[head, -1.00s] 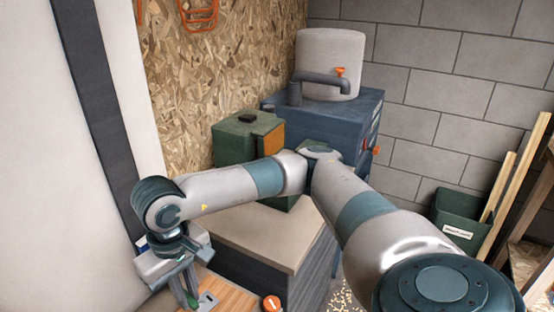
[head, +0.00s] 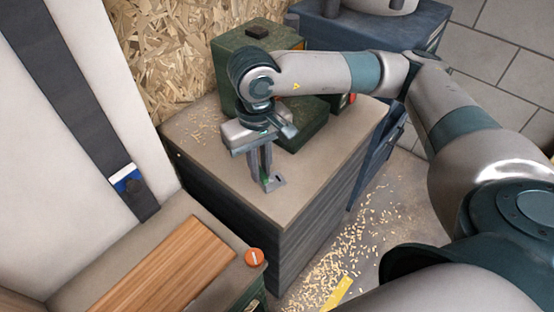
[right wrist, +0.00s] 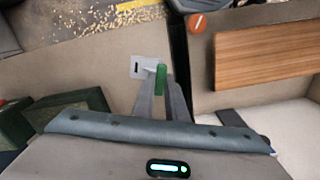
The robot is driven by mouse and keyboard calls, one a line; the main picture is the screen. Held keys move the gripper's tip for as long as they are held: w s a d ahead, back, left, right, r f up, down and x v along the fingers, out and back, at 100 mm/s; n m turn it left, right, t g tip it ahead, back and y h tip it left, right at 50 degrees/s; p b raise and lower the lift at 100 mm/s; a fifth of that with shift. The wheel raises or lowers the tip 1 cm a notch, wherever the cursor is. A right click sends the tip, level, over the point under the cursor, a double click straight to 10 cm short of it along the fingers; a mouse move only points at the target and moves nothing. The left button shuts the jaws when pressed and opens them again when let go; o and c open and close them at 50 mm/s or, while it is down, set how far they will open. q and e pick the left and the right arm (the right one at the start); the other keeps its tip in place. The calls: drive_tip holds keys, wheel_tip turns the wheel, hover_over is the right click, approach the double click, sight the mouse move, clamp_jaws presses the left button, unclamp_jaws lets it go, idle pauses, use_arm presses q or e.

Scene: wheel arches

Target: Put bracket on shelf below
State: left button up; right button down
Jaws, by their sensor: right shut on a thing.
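My right gripper (head: 264,178) points down over the beige top of a dark grey cabinet (head: 265,205). The gripper hides part of the bracket. I cannot tell whether it touches the cabinet top. I cannot make out for sure which surface is the shelf below. My left gripper is not in view.
A green machine (head: 315,122) stands behind the gripper on the cabinet. A lower bench with a wooden board (head: 165,268) and an orange knob (head: 254,257) is at front left. Wood chips (head: 330,262) lie on the floor. The cabinet's front top is clear.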

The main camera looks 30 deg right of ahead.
drive_tip(key=shift+d, duration=0.3)
drive_tip(key=shift+w+d, duration=0.1)
drive_tip(key=shift+d, duration=0.1)
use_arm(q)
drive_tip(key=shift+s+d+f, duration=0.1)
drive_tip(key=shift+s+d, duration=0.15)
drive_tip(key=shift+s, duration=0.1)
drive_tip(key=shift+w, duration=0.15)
